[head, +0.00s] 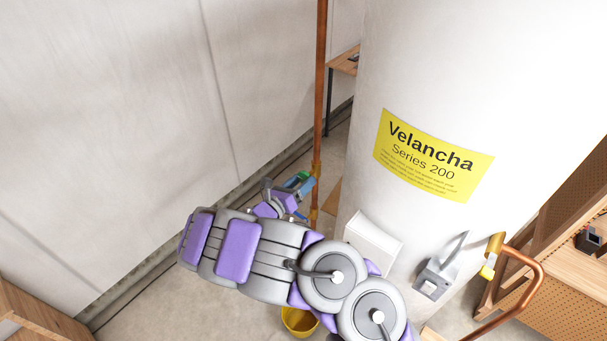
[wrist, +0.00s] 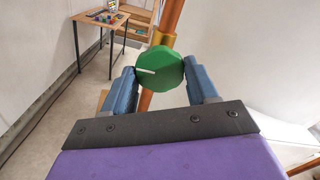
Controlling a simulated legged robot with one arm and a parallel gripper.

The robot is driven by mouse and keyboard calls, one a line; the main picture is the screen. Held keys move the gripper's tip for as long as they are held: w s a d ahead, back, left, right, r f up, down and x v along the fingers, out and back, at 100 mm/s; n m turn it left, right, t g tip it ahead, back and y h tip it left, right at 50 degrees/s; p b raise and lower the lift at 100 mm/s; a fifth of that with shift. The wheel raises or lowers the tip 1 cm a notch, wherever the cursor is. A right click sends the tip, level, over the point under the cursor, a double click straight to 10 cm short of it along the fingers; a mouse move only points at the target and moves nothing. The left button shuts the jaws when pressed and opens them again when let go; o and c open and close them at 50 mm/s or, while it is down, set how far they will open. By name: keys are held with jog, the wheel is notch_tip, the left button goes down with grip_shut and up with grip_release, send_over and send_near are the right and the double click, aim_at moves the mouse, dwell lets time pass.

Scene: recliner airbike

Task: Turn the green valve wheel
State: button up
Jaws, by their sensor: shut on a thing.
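The green valve wheel (wrist: 160,69) is in the middle of the wrist view, on a vertical copper pipe (wrist: 171,22). My gripper (wrist: 163,82) has its two blue fingers on either side of the wheel and is shut on it. A pale slot or mark shows on the left part of the wheel's face. In the head view my gripper (head: 302,186) is at the pipe, left of the big white tank. Only a little green of the wheel shows there, and my arm hides much of the area below.
A white tank (head: 440,70) with a yellow label (head: 433,158) stands right of the pipe. A yellow bucket (head: 299,321) is on the floor below my arm. A wooden table (wrist: 115,22) stands behind the pipe. A white wall (head: 120,110) runs along the left.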

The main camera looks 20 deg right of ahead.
jog(key=shift+a+n, duration=0.1)
jog(key=shift+n, duration=0.2)
jog(key=shift+r+n+p, duration=0.1)
jog(key=shift+n+p, duration=0.6)
jog(key=shift+p, duration=0.1)
jog(key=shift+n+p, duration=0.3)
jog(key=shift+n, duration=0.6)
jog(key=o, duration=0.5)
jog(key=shift+w+f, duration=0.15)
jog(key=shift+f, duration=0.1)
jog(key=shift+a, duration=0.1)
jog(key=shift+r, duration=0.1)
